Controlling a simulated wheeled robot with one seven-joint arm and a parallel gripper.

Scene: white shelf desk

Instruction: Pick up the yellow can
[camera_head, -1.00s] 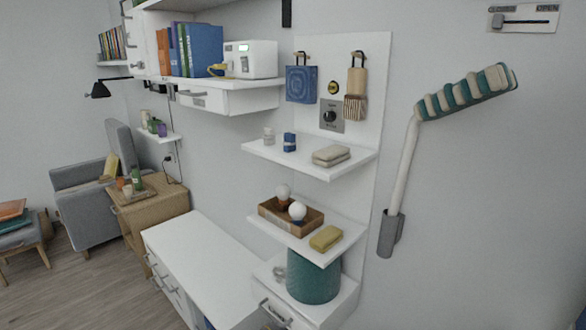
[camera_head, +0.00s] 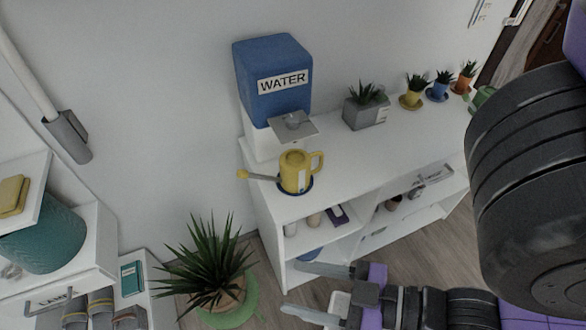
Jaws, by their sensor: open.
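The yellow can (camera_head: 296,173) is a watering can with a long spout pointing left and a loop handle on its right. It stands upright on a dark blue round base on the white shelf desk (camera_head: 350,165), in front of the water dispenser. My gripper (camera_head: 290,288) is at the bottom of the view, its two fingers apart and pointing left. It is open and empty, well below the can in the picture and not touching it.
A blue water dispenser (camera_head: 273,80) stands behind the can. A grey planter (camera_head: 366,108) and several small potted plants are to the right. A large spiky plant (camera_head: 208,265) stands on the floor at lower left. My arm fills the right side.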

